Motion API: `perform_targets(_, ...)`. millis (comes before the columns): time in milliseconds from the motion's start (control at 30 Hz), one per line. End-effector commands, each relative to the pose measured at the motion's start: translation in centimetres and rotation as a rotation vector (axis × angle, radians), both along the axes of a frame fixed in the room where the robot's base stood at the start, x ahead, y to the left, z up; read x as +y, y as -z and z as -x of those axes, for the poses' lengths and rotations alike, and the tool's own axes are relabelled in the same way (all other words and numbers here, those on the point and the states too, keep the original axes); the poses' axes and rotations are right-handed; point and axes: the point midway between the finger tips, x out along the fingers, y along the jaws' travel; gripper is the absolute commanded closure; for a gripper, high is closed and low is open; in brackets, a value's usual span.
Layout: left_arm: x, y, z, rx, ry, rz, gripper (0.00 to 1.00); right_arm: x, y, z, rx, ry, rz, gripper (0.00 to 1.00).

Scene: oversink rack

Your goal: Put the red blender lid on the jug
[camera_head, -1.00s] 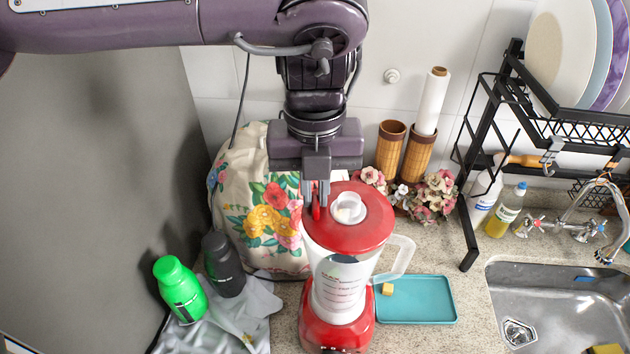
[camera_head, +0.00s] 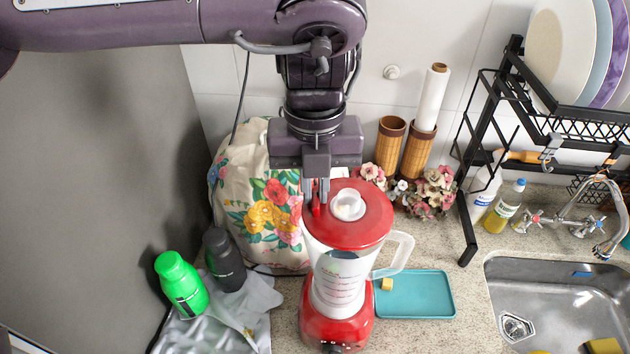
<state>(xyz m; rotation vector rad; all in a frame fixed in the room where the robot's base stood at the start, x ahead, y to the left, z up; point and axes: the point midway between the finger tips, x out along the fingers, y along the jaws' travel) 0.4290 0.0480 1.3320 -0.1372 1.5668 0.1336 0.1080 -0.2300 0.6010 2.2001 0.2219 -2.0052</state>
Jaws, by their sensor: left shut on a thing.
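The red blender lid (camera_head: 366,212) lies over the top of the jug (camera_head: 338,276), roughly level, with a clear cap in its middle. Whether it is fully seated on the rim I cannot tell. The jug is clear with a handle on its right and stands upright on the red blender base (camera_head: 336,326). My left gripper (camera_head: 315,205) points down at the lid's left edge and is shut on that edge. My right gripper is not in view.
A floral cloth cover (camera_head: 262,215) stands behind left of the blender. Green (camera_head: 181,284) and dark (camera_head: 223,261) bottles stand left. A teal tray (camera_head: 425,296) lies right, before the sink (camera_head: 565,290). A black dish rack (camera_head: 485,150) rises at right.

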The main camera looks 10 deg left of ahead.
Motion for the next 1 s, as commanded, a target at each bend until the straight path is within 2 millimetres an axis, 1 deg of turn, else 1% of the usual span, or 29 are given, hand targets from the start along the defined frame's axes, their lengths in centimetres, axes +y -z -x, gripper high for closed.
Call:
perform_targets(400,0.00,0.06,0.00,0.000,0.000,0.000,1.00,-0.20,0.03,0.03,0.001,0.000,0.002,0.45)
perform_targets(1000,0.03,0.83,0.01,0.000,-0.001,0.000,1.00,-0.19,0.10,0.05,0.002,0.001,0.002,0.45)
